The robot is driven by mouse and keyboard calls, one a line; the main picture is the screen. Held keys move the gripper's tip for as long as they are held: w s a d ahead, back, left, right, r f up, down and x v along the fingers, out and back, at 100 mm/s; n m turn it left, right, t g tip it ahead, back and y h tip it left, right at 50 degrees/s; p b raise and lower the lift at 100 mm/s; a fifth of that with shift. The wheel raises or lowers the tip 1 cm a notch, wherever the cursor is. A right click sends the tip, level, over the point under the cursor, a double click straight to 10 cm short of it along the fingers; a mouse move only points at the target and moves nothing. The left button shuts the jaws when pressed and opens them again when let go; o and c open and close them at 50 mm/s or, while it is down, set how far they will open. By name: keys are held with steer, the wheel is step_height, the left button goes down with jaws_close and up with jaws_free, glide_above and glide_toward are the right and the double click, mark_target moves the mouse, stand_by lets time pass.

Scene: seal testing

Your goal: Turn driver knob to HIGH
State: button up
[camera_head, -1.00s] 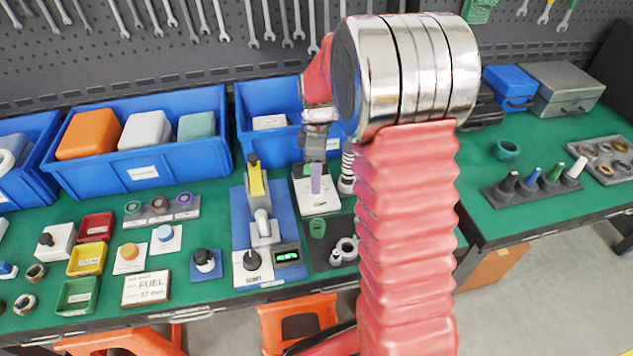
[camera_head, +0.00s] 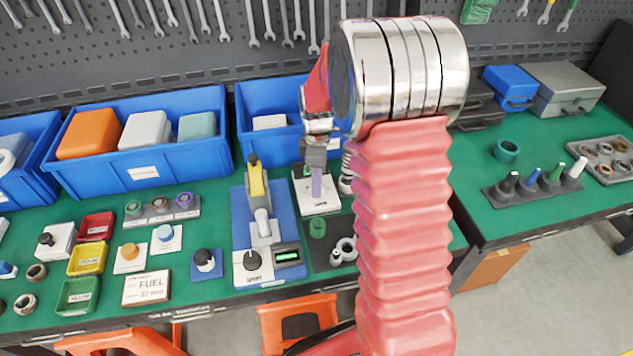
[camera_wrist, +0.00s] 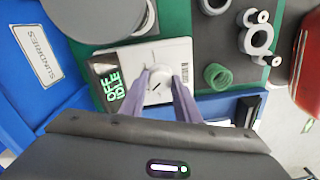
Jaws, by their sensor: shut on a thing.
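The driver is a white box (camera_head: 325,204) on the bench; in the wrist view its white face (camera_wrist: 180,52) carries a dark display (camera_wrist: 107,82) with green text that appears to read OFF and IDLE. A round pale knob (camera_wrist: 157,84) with a dark pointer line sits on that face. My gripper (camera_wrist: 160,80) has its two purple-grey fingers on either side of the knob, shut on it. In the head view my gripper (camera_head: 316,192) points down at the box, and the knob is hidden behind the fingers.
Left of the box stands a blue-based press with a yellow handle (camera_head: 256,178) and its own dark knob. A green ring (camera_head: 317,227) and grey ring parts (camera_head: 345,250) lie in front. A blue bin (camera_head: 262,95) stands behind.

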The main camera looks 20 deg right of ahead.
steer(key=shift+c, duration=1.3)
steer(key=shift+m, duration=0.3)
steer(key=m, duration=0.7)
steer(key=shift+m, duration=0.4)
steer(key=m, duration=0.3)
steer(key=shift+m+t, duration=0.3)
steer(key=m, duration=1.2)
steer(key=shift+s+t, duration=0.1)
steer(key=shift+t, duration=0.2)
